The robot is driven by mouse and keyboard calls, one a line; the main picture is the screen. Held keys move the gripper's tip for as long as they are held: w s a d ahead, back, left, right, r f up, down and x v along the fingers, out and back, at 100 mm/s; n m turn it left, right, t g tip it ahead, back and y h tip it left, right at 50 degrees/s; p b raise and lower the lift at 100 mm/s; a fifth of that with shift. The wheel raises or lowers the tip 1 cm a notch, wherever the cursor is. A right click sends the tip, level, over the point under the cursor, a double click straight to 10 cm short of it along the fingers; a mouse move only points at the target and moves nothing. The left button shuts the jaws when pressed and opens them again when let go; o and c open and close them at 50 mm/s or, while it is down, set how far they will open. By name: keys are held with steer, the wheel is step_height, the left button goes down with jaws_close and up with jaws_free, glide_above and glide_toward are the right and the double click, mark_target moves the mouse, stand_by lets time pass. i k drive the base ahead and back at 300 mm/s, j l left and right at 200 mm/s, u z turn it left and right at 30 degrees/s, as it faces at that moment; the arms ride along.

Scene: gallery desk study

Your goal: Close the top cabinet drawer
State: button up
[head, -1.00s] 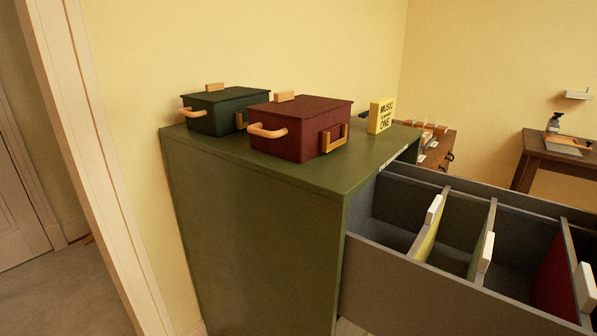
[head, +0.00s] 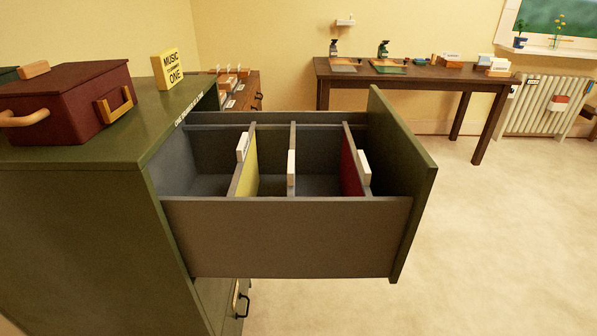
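The green cabinet (head: 80,215) stands at the left in the head view. Its top drawer (head: 290,240) is pulled far out toward the right. The drawer's green front panel (head: 415,190) is at the right end, seen from its side and inner face; its outer face and any handle there are hidden. Inside the drawer stand upright dividers, among them a yellow one (head: 248,165) and a red one (head: 350,165), with white tabs. My gripper is not in view.
On the cabinet top are a dark red box (head: 65,100) with handles and a yellow sign (head: 168,70). A lower drawer handle (head: 243,304) shows below. A brown table (head: 420,78) and a radiator (head: 540,105) stand at the back. The floor (head: 480,240) right of the drawer is clear.

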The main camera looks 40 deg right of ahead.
mark_target(318, 233)
steer(key=k+l+z, duration=0.1)
steer(key=l, duration=0.3)
steer(key=k+l, duration=0.3)
steer(key=k+l+z, duration=0.15)
steer(key=l, duration=0.3)
steer(key=i+l+z, duration=0.35)
steer(key=i, duration=0.2)
